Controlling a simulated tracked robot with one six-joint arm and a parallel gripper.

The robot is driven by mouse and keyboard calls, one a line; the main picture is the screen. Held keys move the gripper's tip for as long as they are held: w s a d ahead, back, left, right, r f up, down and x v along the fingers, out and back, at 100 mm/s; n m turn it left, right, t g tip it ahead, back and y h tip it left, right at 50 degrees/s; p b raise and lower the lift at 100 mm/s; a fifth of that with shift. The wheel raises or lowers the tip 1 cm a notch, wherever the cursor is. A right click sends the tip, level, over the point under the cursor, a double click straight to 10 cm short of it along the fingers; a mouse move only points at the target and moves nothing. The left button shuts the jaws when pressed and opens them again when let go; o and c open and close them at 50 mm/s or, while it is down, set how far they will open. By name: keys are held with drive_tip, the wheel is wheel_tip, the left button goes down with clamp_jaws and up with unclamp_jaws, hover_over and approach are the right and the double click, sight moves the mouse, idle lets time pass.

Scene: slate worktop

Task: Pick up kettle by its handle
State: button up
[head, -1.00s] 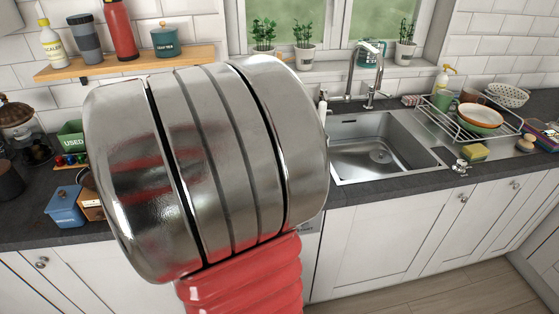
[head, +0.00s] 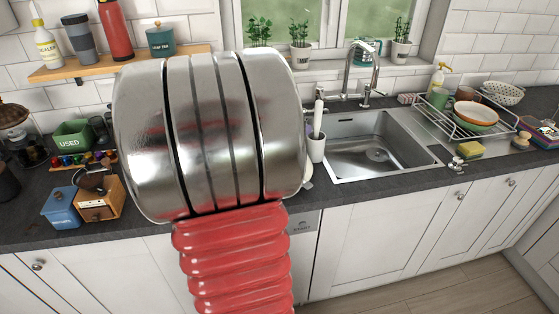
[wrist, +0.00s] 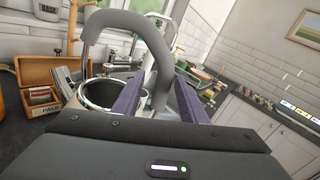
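In the wrist view a thick grey arched handle (wrist: 185,32) rises in front of the camera; I take it to be the kettle's handle. Next to its left end is a round steel rim (wrist: 103,88) with a dark inside, which seems to be part of the kettle; its lower part is hidden behind my gripper's body. My gripper (wrist: 158,96) shows two purple fingers standing apart, with the handle's near end between them in the picture. I cannot tell whether they touch it. In the head view my arm hides the kettle and the gripper.
A wooden box (wrist: 52,85) stands left of the steel rim in the wrist view. In the head view a blue box (head: 61,208) and green tin (head: 73,136) stand left on the worktop. A white brush pot (head: 316,147) stands beside the sink (head: 350,168).

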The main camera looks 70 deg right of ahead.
drive_tip(key=shift+d, duration=0.1)
drive_tip(key=x, duration=0.5)
idle(0.3)
idle(0.4)
clamp_jaws()
idle(0.3)
idle(0.9)
drive_tip(key=shift+r, duration=0.15)
